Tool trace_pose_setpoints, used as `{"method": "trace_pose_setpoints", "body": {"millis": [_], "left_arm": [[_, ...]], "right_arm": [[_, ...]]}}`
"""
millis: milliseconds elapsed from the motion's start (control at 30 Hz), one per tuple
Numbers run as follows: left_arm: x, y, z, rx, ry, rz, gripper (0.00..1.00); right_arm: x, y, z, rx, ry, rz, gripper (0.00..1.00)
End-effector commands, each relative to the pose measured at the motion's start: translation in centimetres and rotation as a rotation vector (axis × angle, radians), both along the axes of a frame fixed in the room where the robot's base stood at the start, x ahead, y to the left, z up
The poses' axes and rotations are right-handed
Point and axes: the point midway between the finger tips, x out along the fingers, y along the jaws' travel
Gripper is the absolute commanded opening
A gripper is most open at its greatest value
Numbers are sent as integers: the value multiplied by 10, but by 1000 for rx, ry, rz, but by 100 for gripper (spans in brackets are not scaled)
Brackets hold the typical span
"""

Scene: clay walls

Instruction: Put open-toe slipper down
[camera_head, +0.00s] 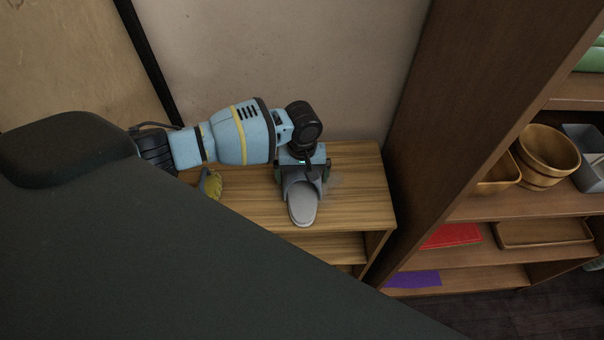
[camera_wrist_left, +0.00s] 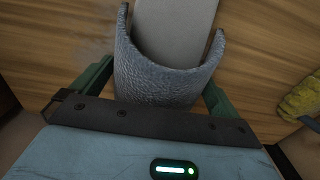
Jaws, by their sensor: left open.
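The open-toe slipper (camera_head: 302,204) is grey and rests on the wooden top of a low shelf unit (camera_head: 361,196), its sole end toward the front. In the left wrist view the slipper's textured strap (camera_wrist_left: 165,80) sits between the two green fingers of my left gripper (camera_wrist_left: 155,88). My left gripper (camera_head: 304,172) is above and around the slipper's rear part in the head view. Its jaws are open, one finger on each side of the strap. Whether either finger touches the strap is hard to tell. My right gripper is not in view.
A yellow-green object (camera_head: 211,184) lies left of the slipper, also at the right of the left wrist view (camera_wrist_left: 301,97). A tall brown shelf at right holds wooden bowls (camera_head: 546,152), a tray (camera_head: 543,232) and red (camera_head: 452,236) and purple items (camera_head: 414,279). The wall is close behind.

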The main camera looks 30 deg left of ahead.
Motion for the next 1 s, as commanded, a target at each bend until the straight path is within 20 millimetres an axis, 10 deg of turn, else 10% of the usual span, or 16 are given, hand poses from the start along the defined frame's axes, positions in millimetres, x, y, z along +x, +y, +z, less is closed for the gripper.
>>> {"method": "trace_pose_setpoints", "body": {"millis": [600, 1000], "left_arm": [[1, 0, 103, 0, -5, 0, 100], [0, 0, 122, -1, 1, 1, 96]], "right_arm": [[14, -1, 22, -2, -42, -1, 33], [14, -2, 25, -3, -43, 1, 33]]}}
